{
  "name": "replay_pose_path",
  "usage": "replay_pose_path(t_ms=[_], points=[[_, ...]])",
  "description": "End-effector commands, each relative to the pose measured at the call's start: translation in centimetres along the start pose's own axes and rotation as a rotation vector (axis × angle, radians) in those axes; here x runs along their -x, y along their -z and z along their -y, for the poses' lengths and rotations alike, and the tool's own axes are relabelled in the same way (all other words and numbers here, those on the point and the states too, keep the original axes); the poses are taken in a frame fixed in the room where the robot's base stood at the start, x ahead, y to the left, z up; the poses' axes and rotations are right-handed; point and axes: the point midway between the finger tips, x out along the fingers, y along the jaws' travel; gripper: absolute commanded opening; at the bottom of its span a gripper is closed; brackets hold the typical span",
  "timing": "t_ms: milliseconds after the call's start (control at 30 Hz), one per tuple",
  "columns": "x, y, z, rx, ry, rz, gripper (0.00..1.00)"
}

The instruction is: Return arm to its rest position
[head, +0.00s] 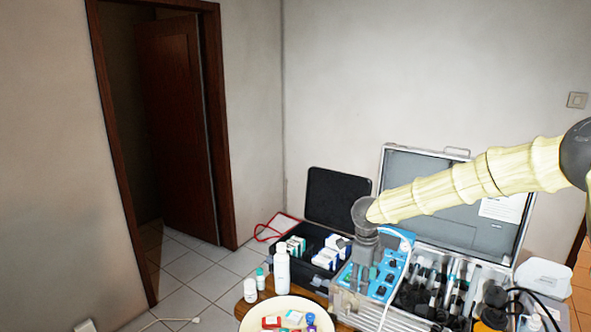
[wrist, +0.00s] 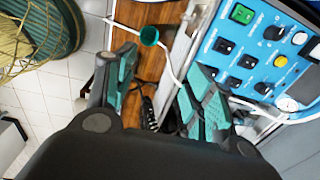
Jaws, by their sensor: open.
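My arm (head: 470,178), in a pale ribbed sleeve, reaches in from the right in the head view and bends down at the wrist. My gripper (head: 364,278) hangs over the blue control panel (head: 398,262) of the open metal case. In the wrist view my gripper (wrist: 160,90) shows two teal-padded fingers set apart, with nothing held between them. The blue panel (wrist: 240,62), with switches, knobs and a gauge, lies close beside the right finger there. I cannot tell whether the fingers touch the case.
The metal case (head: 385,318) holds several dental tools and cables. A black case (head: 340,197) with boxes stands behind left. A white bottle (head: 282,268) and a plate (head: 257,317) with small packs stand at the front. Tiled floor (head: 205,290) is open on the left.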

Motion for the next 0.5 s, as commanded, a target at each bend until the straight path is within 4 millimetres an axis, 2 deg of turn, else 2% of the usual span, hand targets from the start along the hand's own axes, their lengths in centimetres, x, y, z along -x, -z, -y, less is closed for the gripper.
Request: replay_pose_path(t_ms=[267, 500], points=[[-4.2, 1.1, -1.6, 0.123, 0.063, -0.082, 0.54], [-9.0, 3.7, -3.2, 0.277, 0.133, -0.171, 0.54]])
